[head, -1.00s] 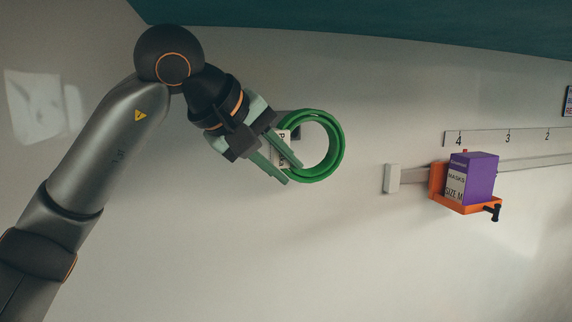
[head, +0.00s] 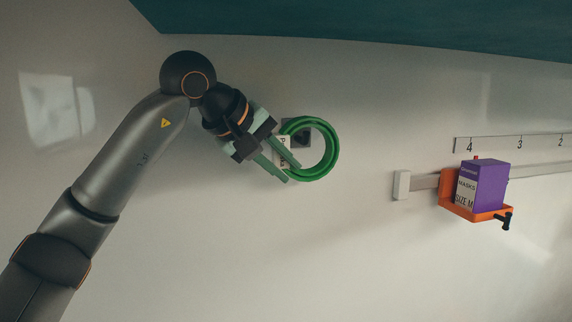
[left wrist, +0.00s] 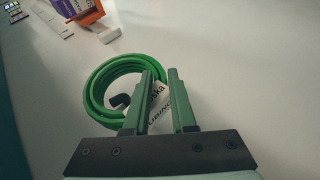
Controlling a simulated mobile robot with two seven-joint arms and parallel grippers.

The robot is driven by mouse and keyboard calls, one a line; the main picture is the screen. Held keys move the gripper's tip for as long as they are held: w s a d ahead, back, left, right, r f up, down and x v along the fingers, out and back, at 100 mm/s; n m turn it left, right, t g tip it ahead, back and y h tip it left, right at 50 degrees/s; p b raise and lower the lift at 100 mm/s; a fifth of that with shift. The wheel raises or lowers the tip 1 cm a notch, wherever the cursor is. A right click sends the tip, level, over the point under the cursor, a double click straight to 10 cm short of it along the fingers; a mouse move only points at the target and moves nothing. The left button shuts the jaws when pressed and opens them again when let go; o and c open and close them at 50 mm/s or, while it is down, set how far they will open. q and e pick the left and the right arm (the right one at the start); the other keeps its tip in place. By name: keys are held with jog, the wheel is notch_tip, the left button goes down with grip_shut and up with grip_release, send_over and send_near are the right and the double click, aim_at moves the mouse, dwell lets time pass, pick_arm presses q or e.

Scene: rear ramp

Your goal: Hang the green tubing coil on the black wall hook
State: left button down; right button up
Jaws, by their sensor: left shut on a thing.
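The green tubing coil (head: 330,152) is a ring with a white printed tag (head: 282,148), close to the pale wall. My left gripper (head: 291,174) is shut on the coil at its tagged left side; the tag also shows between the fingers in the left wrist view (left wrist: 158,104). The black wall hook (head: 301,134) shows as a dark square plate behind the coil's upper left, partly inside the ring. In the left wrist view a black hook end (left wrist: 121,101) appears within the coil's opening. I cannot tell whether the coil rests on it. My right gripper is not in view.
To the right, an orange holder (head: 449,187) with a purple mask box (head: 487,187) and a black knob (head: 506,221) sits on a wall rail (head: 424,182). A numbered strip (head: 495,145) is above it. The wall below the coil is bare.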

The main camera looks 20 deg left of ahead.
pick_arm(q)
jog(key=shift+w+a+p, duration=0.4)
jog(key=shift+w+a, duration=0.35)
jog(key=shift+w, duration=0.35)
jog(key=shift+w+f+b, duration=0.1)
jog(key=shift+f+b, duration=0.45)
jog(key=shift+f, duration=0.5)
jog(key=shift+f, duration=0.1)
jog(key=c, duration=0.7)
grip_release()
jog(key=shift+o, duration=0.2)
jog(key=v, duration=0.7)
jog(key=shift+s+r, duration=0.25)
jog(key=shift+a, duration=0.1)
